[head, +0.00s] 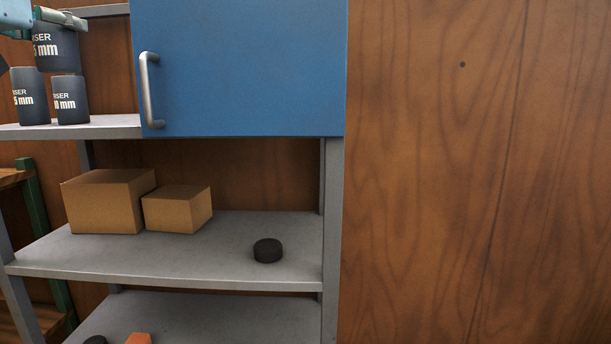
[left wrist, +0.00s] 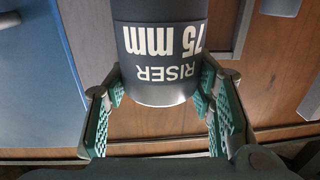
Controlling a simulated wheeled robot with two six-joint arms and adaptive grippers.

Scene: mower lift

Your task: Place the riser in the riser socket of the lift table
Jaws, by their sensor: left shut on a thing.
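The riser (head: 57,47) is a dark grey cylinder with white lettering. It shows at the top left of the head view, above two shorter risers. In the left wrist view the riser (left wrist: 155,75) reads "RISER 75 mm" upside down. My left gripper (head: 58,17) is shut on it, with the teal finger pads (left wrist: 160,85) on either side of its pale-rimmed end. My right gripper is not in view.
Two dark risers (head: 29,97) (head: 71,101) stand on the upper shelf (head: 105,126). A blue cabinet door (head: 240,65) with a metal handle (head: 150,90) is just right of them. Cardboard boxes (head: 108,203) and a black puck (head: 267,250) sit on the shelf below.

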